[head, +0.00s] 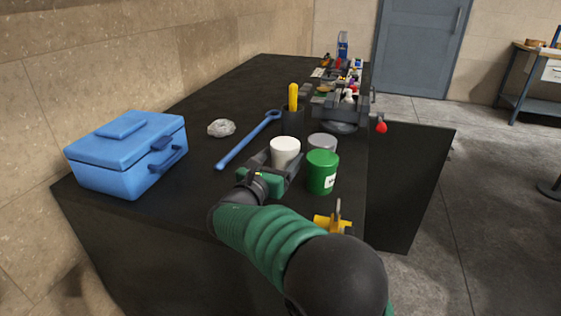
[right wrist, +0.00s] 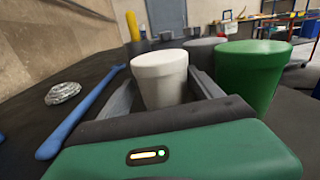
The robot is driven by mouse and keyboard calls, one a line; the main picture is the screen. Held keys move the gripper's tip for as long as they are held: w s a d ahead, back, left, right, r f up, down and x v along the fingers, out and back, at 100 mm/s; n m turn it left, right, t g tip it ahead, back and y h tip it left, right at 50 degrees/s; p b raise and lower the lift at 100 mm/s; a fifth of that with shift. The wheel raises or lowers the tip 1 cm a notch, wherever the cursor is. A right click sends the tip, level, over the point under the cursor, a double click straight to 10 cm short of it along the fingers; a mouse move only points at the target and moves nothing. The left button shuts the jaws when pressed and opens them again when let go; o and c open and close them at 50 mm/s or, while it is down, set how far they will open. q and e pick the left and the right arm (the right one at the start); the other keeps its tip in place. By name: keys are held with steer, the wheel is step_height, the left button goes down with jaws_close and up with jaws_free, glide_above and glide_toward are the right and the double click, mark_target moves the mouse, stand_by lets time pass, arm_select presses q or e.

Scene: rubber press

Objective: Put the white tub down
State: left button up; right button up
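The white tub (head: 285,150) is upright between the fingers of my right gripper (head: 281,163), above or on the black worktop. In the right wrist view the white tub (right wrist: 160,80) has a finger close against each side, and the right gripper (right wrist: 163,92) looks shut on it. Its base is partly hidden by the gripper, so I cannot tell whether it touches the worktop. My left gripper is not in view.
A green tub (head: 322,173) stands just right of the white one, with a grey tub (head: 322,141) behind. A blue wrench (head: 245,142), a crumpled silvery lump (head: 221,128) and a blue toolbox (head: 127,155) lie left. A dark cup (head: 293,121) holds something yellow.

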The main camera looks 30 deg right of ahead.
steer(key=shift+d, duration=0.35)
steer(key=shift+c, duration=0.2)
steer(key=shift+d+f, duration=0.2)
steer(key=shift+d, duration=0.3)
steer(key=c, duration=0.5)
steer(key=shift+c, duration=1.1)
steer(key=shift+a+r, duration=0.1)
steer(key=shift+a, duration=0.35)
steer(key=c, duration=0.7)
jaws_close()
steer(key=shift+d+r, duration=0.1)
steer(key=shift+d, duration=0.05)
